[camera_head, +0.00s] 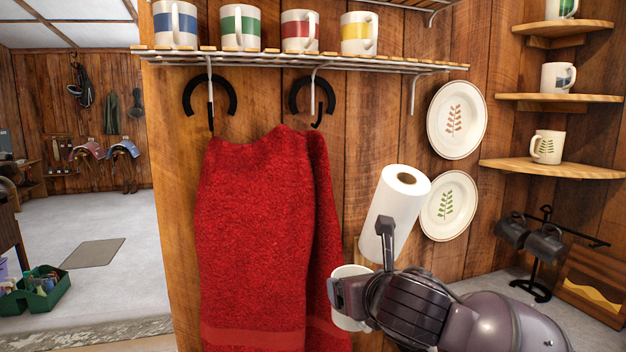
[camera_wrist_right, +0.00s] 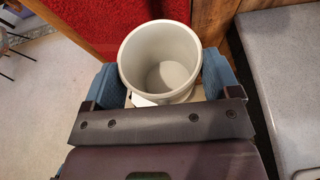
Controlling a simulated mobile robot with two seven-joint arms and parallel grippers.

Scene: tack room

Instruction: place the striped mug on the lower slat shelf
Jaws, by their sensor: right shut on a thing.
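My right gripper (camera_head: 352,292) is shut on a plain-looking white mug (camera_head: 349,322), in front of the towel's lower right edge. In the right wrist view the mug (camera_wrist_right: 160,58) is upright, open end up and empty inside, between the blue finger pads of the gripper (camera_wrist_right: 160,80). No stripe shows on its visible sides; much of its wall is hidden by the fingers. The lower slat shelf (camera_head: 400,63) runs along the top of the wood wall, above and left of the gripper. Its right end is bare. My left gripper is not in view.
Blue, green, red and yellow banded mugs (camera_head: 360,34) stand on the lower slat shelf. Black hooks and a red towel (camera_head: 262,240) hang below it. A paper roll (camera_head: 393,205) and two plates (camera_head: 457,120) are by the gripper. Corner shelves (camera_head: 553,168) hold mugs at right.

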